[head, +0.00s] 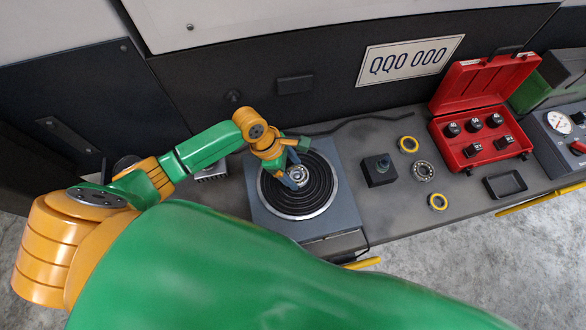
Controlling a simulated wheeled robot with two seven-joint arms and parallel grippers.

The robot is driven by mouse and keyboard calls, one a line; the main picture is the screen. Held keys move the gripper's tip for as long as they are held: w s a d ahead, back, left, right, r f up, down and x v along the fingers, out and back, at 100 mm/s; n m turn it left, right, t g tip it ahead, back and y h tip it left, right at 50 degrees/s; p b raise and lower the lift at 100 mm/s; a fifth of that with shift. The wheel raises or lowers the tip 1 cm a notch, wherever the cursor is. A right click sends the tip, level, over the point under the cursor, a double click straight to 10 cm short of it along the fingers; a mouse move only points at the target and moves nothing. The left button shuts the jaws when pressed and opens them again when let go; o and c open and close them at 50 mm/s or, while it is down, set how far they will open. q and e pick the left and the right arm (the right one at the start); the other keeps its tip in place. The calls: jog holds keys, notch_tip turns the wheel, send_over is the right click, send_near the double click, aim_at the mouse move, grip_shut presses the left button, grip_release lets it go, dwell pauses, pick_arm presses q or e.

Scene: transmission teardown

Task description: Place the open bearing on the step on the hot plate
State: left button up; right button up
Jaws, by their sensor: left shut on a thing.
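The hot plate (262,212) is a grey box with a round black ringed top, near the middle of the head view. My left gripper (296,177) reaches over the ringed top from the upper left. It is shut on a small silver ring-shaped part, which looks like an open bearing (299,173), at the middle of the plate. The fingers partly cover it, and I cannot tell whether it touches the plate. The step is not clearly seen under the gripper. My right gripper is not in view.
Right of the hot plate are a dark block with a peg (379,171), another silver bearing (423,171), two yellow-rimmed rings (408,144) and (438,202), and a black tray (505,184). An open red case (454,158) holds several black sockets. A cable runs along the wall behind.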

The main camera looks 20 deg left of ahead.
pick_arm(q)
jog(key=o, duration=1.5)
jog(key=p+v, duration=0.2)
jog(key=v, duration=1)
jog(key=shift+r, duration=0.1)
